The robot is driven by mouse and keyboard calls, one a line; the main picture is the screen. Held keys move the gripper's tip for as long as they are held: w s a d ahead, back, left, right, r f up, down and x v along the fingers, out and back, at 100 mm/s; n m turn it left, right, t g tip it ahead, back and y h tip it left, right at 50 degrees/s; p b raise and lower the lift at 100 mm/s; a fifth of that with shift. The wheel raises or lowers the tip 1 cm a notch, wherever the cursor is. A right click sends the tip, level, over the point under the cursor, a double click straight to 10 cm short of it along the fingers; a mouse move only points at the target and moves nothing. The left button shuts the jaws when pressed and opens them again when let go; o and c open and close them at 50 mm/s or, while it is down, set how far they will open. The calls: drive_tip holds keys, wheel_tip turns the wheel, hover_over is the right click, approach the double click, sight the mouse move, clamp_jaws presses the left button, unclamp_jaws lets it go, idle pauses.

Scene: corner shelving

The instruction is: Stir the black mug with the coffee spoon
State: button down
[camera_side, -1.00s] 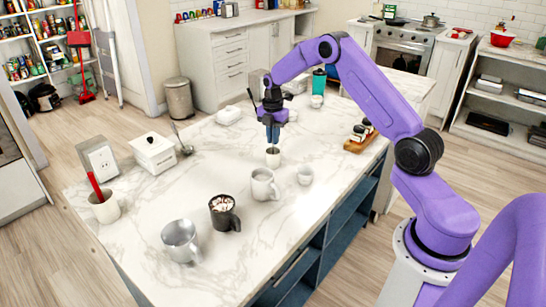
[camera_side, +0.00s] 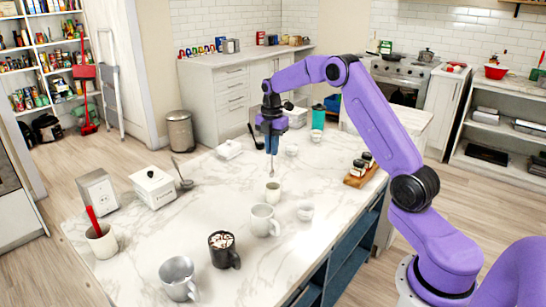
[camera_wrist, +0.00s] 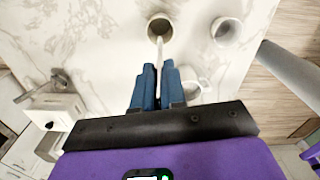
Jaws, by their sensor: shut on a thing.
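The black mug (camera_side: 223,250) stands on the marble counter, filled with a dark drink topped with white pieces. My gripper (camera_side: 271,152) is shut on the handle of the metal coffee spoon (camera_side: 271,168), which hangs nearly upright. The spoon's lower end appears just above the rim of a small cream cup (camera_side: 273,192). In the wrist view, my gripper (camera_wrist: 160,68) has blue fingers pressed together, and the spoon (camera_wrist: 160,48) points toward a round cup (camera_wrist: 160,22). The black mug is not clearly identifiable in the wrist view.
A white mug (camera_side: 262,222) stands between the cream cup and the black mug. A metal mug (camera_side: 178,280) is at the front. A small white bowl (camera_side: 305,211) and a wooden tray of jars (camera_side: 355,180) are right. The left-centre counter (camera_side: 185,215) is clear.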

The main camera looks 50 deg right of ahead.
drive_tip(key=s+a+r+g+y, duration=0.1)
drive_tip(key=s+a+r, duration=0.1)
drive_tip(key=a, duration=1.2)
drive_tip(key=s+a+r+g, duration=0.1)
drive_tip(key=s+a+r, duration=0.15)
drive_tip(key=a, duration=1.25)
wheel_tip(320, 180, down, 14)
drive_tip(key=shift+s+r, duration=0.2)
drive_tip(key=shift+d, duration=0.1)
